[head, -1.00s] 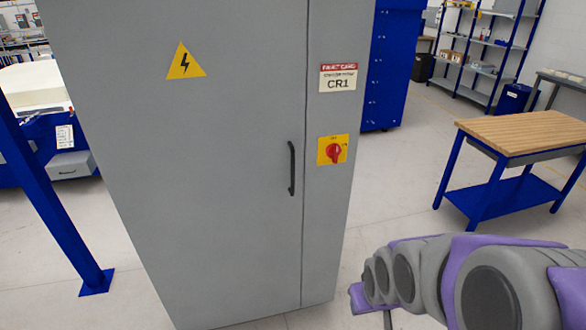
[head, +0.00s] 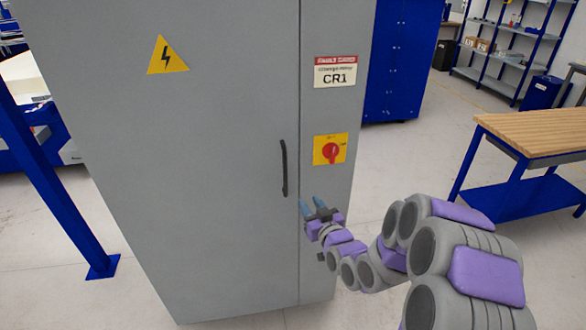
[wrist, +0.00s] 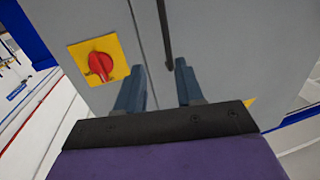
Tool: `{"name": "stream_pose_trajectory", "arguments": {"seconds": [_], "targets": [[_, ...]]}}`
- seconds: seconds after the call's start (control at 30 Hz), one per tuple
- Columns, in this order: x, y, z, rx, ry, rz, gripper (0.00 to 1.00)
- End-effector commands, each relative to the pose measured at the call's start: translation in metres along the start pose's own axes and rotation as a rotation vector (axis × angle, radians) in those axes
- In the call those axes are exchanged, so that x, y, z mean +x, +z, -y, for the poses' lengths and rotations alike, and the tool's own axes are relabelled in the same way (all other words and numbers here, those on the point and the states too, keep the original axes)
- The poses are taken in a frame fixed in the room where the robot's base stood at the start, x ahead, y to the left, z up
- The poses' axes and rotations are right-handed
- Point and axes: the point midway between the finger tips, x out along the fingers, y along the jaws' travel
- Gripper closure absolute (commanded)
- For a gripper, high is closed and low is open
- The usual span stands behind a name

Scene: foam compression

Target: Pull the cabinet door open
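The grey cabinet door (head: 215,190) is shut, its edge flush along the seam beside the right panel. Its black vertical bar handle (head: 284,168) is near that edge. The handle also shows in the wrist view (wrist: 165,35), beyond and between the fingertips as seen there. My gripper (head: 311,204) is in front of the cabinet, just right of and below the handle. Its two blue fingers are apart with nothing between them in the wrist view (wrist: 159,82). The handle looks clear of the fingers, but the exact distance is hard to tell.
A red rotary switch on a yellow plate (head: 331,150) sits on the right panel, close above my gripper. A blue post (head: 50,185) stands at left. A wooden-topped workbench (head: 535,132) is at right. The floor between cabinet and bench is clear.

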Motion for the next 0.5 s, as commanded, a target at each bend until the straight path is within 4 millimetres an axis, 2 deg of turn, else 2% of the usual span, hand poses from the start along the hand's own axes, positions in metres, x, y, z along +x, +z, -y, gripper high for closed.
{"name": "stream_pose_trajectory", "arguments": {"seconds": [0.27,0.5], "targets": [[0.013,0.0,0.005,0.007,-0.005,-0.039,0.63],[0.044,-0.002,0.0,0.01,-0.005,-0.041,0.63]]}}
